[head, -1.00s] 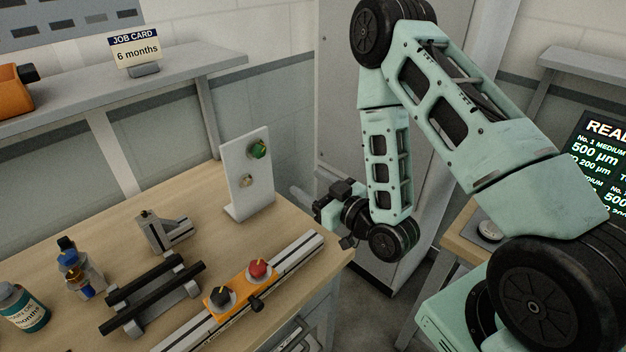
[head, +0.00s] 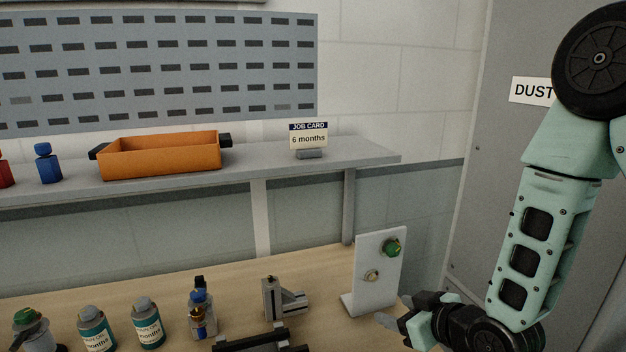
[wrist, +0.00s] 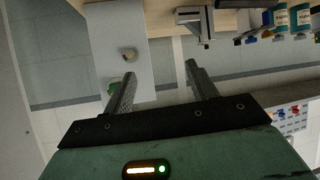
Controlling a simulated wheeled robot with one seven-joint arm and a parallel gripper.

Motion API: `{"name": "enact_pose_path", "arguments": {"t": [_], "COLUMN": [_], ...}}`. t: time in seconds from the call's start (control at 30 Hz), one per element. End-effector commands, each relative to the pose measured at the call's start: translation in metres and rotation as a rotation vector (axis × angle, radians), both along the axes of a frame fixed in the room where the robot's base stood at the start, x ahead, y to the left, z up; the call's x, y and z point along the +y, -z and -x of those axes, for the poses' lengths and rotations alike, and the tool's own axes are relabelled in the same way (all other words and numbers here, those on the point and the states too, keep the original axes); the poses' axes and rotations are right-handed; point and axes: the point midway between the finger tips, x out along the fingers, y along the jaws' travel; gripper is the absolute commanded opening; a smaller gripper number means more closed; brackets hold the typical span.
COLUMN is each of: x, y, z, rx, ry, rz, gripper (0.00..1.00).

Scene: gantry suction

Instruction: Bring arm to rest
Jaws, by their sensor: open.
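My mint-green arm (head: 545,240) hangs down at the right of the head view. My gripper (head: 398,314) is at its lower end, just right of and in front of the white upright panel, partly cut off by the bottom edge. In the wrist view my gripper (wrist: 160,69) has its two fingers spread apart with nothing between them. The white panel (head: 373,290) carries a green knob (head: 391,247) and a pale knob (head: 372,276). The panel also shows upside down in the wrist view (wrist: 95,30), near the left finger; contact cannot be told.
A grey cabinet (head: 485,150) stands behind my arm.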

Motion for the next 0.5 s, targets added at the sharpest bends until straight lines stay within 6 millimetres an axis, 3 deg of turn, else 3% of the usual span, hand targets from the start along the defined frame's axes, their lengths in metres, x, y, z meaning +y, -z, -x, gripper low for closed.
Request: {"name": "enact_pose_path", "arguments": {"t": [0.1,0.27,0.5], "x": [0.021,0.037,0.045], "y": [-0.006,-0.016,-0.042], "z": [0.019,0.059,0.144], "rx": [0.130,0.320,0.599], "ry": [-0.039,-0.069,-0.097], "rz": [0.071,0.171,0.329], "gripper": [0.57,0.57,0.57]}}
